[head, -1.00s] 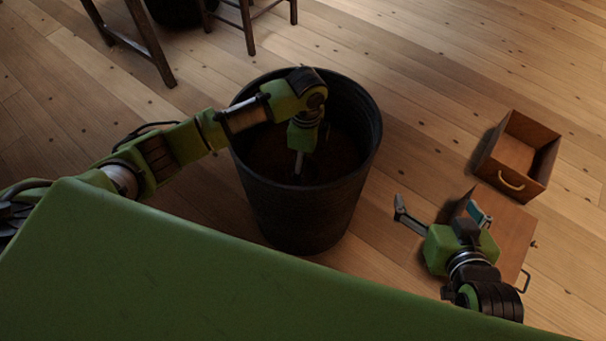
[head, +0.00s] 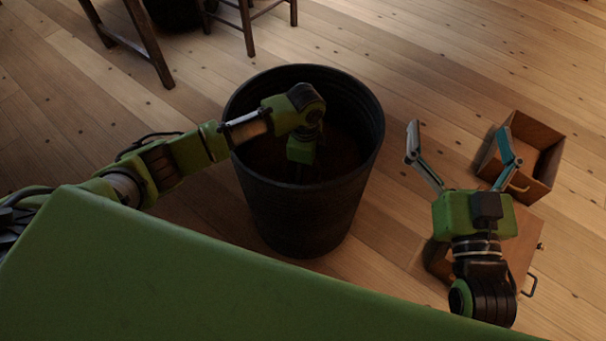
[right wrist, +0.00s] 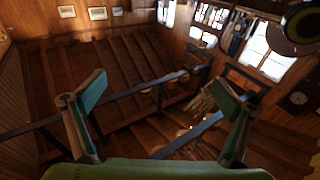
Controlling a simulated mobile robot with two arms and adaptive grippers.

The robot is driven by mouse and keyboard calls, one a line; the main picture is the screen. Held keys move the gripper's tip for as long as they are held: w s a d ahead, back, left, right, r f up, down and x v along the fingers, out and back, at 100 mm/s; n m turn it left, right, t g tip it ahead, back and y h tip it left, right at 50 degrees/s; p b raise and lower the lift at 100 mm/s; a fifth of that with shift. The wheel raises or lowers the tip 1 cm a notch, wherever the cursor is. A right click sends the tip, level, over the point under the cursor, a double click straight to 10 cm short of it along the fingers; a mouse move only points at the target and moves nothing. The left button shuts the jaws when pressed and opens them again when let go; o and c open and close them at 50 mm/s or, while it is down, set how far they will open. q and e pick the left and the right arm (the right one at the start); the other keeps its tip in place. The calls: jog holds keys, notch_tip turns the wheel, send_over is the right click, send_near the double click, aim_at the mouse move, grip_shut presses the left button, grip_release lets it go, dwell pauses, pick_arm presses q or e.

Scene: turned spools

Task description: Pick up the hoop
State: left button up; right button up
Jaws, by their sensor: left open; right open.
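I cannot make out a hoop in either view. My left gripper (head: 300,172) reaches down into a dark round bin (head: 305,225) in the head view. Its fingers are mostly hidden in the shadow inside, and whatever lies at the bottom is too dark to tell. My right gripper (head: 458,132) is open and empty, held right of the bin with its fingers spread towards the back. In the right wrist view its two teal-padded fingers (right wrist: 160,88) stand wide apart with nothing between them.
An open wooden drawer box (head: 545,150) stands on the floor at the right. A second wooden box (head: 522,240) is partly hidden under my right gripper. Dark wooden furniture legs (head: 150,45) stand at the back left. The plank floor behind the bin is clear.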

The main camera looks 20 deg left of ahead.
pick_arm(q)
jog(key=shift+f, duration=0.4)
jog(key=c, duration=0.9)
pick_arm(e)
notch_tip(320, 180, up, 2)
jog(key=shift+s+a+t, duration=0.1)
jog(key=shift+s+t, duration=0.05)
jog(key=shift+t, duration=0.45)
pick_arm(q)
jog(key=shift+r, duration=0.1)
